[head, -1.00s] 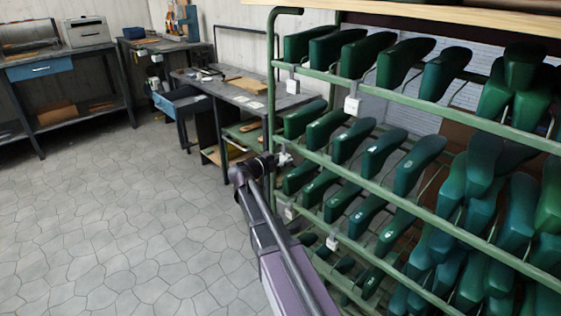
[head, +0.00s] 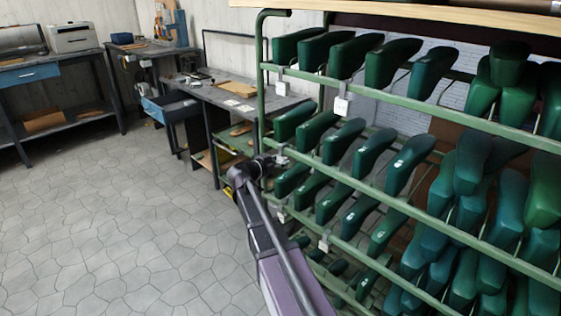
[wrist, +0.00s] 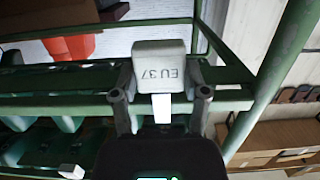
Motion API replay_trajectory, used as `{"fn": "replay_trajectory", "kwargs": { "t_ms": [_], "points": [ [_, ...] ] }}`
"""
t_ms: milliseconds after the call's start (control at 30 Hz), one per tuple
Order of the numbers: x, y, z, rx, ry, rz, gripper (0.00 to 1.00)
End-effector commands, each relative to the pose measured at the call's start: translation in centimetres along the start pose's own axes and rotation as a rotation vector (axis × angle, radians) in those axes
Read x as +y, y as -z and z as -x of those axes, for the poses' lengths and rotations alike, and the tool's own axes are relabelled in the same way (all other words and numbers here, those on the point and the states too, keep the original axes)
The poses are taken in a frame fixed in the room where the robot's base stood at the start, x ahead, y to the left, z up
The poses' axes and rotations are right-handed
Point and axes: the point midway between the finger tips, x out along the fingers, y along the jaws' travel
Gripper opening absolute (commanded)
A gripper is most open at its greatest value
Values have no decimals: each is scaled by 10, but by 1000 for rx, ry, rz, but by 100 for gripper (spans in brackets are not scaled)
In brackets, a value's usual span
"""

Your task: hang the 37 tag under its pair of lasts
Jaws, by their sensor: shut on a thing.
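My gripper (wrist: 160,95) is shut on a white tag (wrist: 160,62) marked EU 37, which stands out beyond the fingertips in the wrist view. In the head view my gripper (head: 277,157) is small, near the rack's left post, about level with the middle rows. I cannot tell there whether the tag touches the rack. The green rack (head: 400,103) holds rows of green lasts (head: 348,56) in pairs. White tags hang on its rails: two on the upper rail (head: 341,105) and two lower down (head: 324,243). Their markings are too small to read.
A workbench (head: 230,92) with an open drawer stands behind the rack's left end. Another bench (head: 60,72) with a printer stands at the far left. The tiled floor (head: 130,220) on the left is clear. A green post (wrist: 270,75) is close on the wrist view's right.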

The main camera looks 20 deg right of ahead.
Motion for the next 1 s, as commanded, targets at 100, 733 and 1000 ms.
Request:
{"fn": "replay_trajectory", "kwargs": {
  "t_ms": [100, 733, 1000],
  "points": [
    [0, 0, 0, 0, 0, 0, 19],
    [0, 0, 0, 0, -1, 0, 99],
    [1, 0, 0, -2, -1, 1, 99]
  ]
}}
